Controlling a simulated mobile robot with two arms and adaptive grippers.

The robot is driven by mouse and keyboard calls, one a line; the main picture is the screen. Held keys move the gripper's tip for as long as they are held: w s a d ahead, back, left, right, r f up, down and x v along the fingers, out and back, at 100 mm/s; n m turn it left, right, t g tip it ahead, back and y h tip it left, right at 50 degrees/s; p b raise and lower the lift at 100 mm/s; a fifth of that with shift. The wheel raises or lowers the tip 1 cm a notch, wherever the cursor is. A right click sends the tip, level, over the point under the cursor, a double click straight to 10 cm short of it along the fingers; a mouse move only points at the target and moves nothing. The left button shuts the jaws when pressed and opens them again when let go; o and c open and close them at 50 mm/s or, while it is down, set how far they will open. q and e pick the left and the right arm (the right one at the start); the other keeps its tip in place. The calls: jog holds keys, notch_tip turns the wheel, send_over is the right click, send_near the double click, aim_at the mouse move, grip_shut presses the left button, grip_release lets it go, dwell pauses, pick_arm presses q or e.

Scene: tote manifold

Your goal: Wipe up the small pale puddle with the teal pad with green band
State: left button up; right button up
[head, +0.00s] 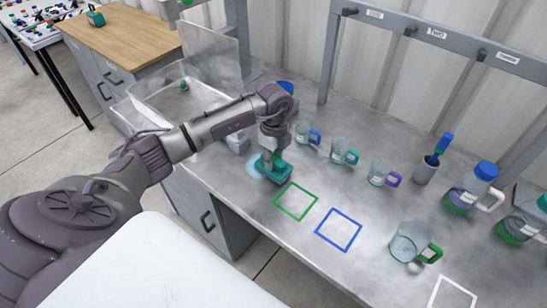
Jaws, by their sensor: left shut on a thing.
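My left gripper (271,152) points down over the metal bench and is shut on the teal pad with green band (275,170). The pad is at the bench surface, over the right part of the small pale puddle (254,168). The puddle shows as a pale bluish patch at the pad's left side. The rest of it is hidden under the pad and gripper. I cannot tell how firmly the pad touches the bench. My right gripper is not in view.
Clear mugs with blue (304,132), teal (344,151) and purple (383,173) handles stand right of the gripper. A green-handled jug (410,242) stands farther right. Green (310,212) and blue (357,234) outlined squares are empty. A clear tub (160,100) is behind my arm.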

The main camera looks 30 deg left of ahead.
pick_arm(q)
jog(key=shift+f, duration=0.5)
